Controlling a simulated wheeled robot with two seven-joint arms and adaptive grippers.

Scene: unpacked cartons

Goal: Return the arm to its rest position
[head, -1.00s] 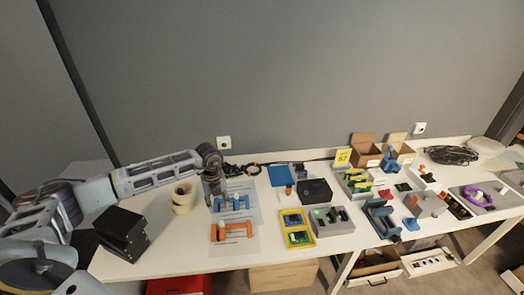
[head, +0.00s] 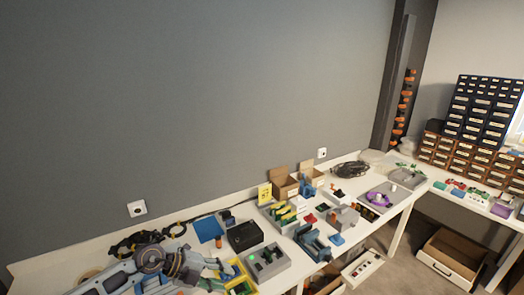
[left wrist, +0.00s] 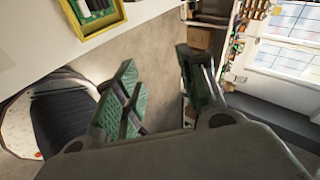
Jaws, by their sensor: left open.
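My left arm (head: 150,262) comes in at the bottom left of the head view, over the near left part of the table (head: 65,262). My right gripper is in neither view.
A yellow-framed tray (left wrist: 97,14) lies at the table edge. A black box (head: 245,236), grey fixture (head: 268,262) and open cartons (head: 283,183) stand along the table. Drawer cabinets (head: 487,110) stand at the far right. Floor before the table shows open room.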

